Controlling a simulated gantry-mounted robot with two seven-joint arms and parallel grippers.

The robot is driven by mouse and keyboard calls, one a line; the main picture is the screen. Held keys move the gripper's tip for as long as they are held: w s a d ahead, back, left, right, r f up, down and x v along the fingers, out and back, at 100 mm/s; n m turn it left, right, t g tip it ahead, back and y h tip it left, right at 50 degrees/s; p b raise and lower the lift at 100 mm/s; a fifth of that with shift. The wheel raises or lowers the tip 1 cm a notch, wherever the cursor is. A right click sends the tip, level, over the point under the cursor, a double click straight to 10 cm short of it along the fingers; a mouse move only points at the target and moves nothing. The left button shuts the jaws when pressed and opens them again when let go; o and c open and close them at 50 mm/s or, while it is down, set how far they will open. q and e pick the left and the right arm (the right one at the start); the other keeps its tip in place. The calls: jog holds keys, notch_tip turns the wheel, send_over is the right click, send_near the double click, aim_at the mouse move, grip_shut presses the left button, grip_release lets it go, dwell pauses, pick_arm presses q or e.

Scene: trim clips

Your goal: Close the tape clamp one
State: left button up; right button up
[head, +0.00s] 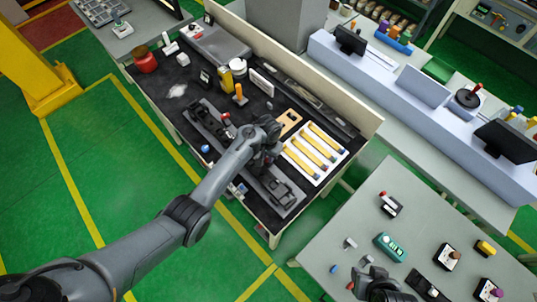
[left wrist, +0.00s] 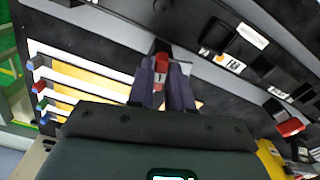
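My left gripper (head: 268,157) is over the dark fixture rail (head: 205,120) on the black bench top. In the left wrist view its two dark fingers (left wrist: 164,85) are a narrow gap apart, with a red clamp lever (left wrist: 161,62) between their tips. Whether they press on the lever I cannot tell. The arm hides this clamp in the head view. A second red lever (left wrist: 290,127) stands farther along the rail; a red lever also shows in the head view (head: 226,116). My right gripper (head: 372,284) is low in the head view, its finger opening unclear.
A white panel with yellow strips (head: 315,150) lies right of the left gripper. A yellow bottle (head: 225,77), an orange-handled tool (head: 239,95) and a red pot (head: 145,61) stand farther back. A grey table (head: 400,215) with small devices is at lower right.

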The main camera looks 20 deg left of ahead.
pick_arm(q)
grip_shut()
jog(key=shift+r, duration=0.1)
jog(key=shift+r+n+p, duration=0.1)
jog(key=shift+n+p, duration=0.85)
jog(key=shift+n, duration=0.35)
jog(key=n+p, duration=0.1)
jog(key=n, duration=0.2)
jog(key=shift+d+n+p, duration=0.1)
jog(key=shift+n+p, duration=0.2)
jog(key=n, duration=0.4)
jog(key=shift+p, duration=0.4)
jog(key=n, duration=0.3)
jog(key=shift+n, duration=0.8)
